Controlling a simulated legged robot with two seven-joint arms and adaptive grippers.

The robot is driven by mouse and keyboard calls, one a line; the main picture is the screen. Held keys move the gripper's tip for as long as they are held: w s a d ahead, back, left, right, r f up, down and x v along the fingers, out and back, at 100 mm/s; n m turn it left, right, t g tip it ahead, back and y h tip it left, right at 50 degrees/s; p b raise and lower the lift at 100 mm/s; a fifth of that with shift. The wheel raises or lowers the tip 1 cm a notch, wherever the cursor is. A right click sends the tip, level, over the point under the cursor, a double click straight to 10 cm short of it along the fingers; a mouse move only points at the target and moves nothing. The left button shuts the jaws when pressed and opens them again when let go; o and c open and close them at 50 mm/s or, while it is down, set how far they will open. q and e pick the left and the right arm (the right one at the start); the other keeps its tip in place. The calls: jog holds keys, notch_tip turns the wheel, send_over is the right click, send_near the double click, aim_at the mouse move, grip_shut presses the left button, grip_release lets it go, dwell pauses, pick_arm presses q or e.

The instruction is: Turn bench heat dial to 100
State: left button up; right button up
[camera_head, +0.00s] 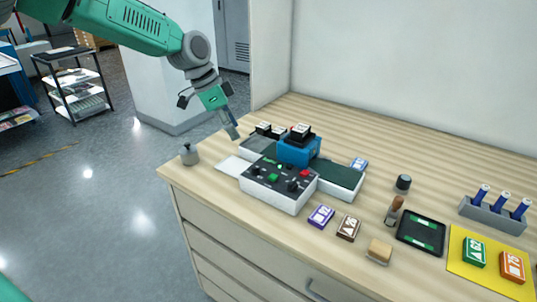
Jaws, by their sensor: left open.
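The bench laminator (288,200) is a white unit with a black sloped control panel, standing near the bench's left end. The panel carries dark knobs, one at its left (256,170) and one at its right (292,186), with a green button (273,178) between them and a red one above. Which knob is the heat dial, and its setting, are too small to read. My left gripper (234,131) hangs open and empty behind and left of the panel, apart from the knobs, pointing down. My right gripper is out of view.
A blue block (299,150) with a black top sits on the laminator. A grey weight (189,154) stands at the bench's left corner. Purple (321,216) and brown (348,228) labelled packs, a sponge (379,251), a black tray (421,233) and a yellow mat (482,279) lie rightward.

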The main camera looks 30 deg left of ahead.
pick_arm(q)
send_over(254, 166)
jog(key=s+a, duration=0.1)
jog(key=s, duration=0.1)
notch_tip(254, 166, down, 5)
jog(key=shift+w+a+f, duration=0.1)
jog(key=shift+f, duration=0.1)
jog(key=f, duration=0.2)
jog(key=w+f, duration=0.1)
jog(key=f, duration=0.4)
jog(key=shift+w+p, duration=0.35)
jog(key=shift+w, duration=0.05)
jog(key=shift+w+d, duration=0.1)
jog(key=shift+d, duration=0.6)
jog(key=shift+d+r, duration=0.1)
jog(key=shift+d, duration=0.05)
jog(key=shift+c, duration=0.8)
jog(key=c, duration=0.7)
grip_shut()
jog(key=shift+a, duration=0.3)
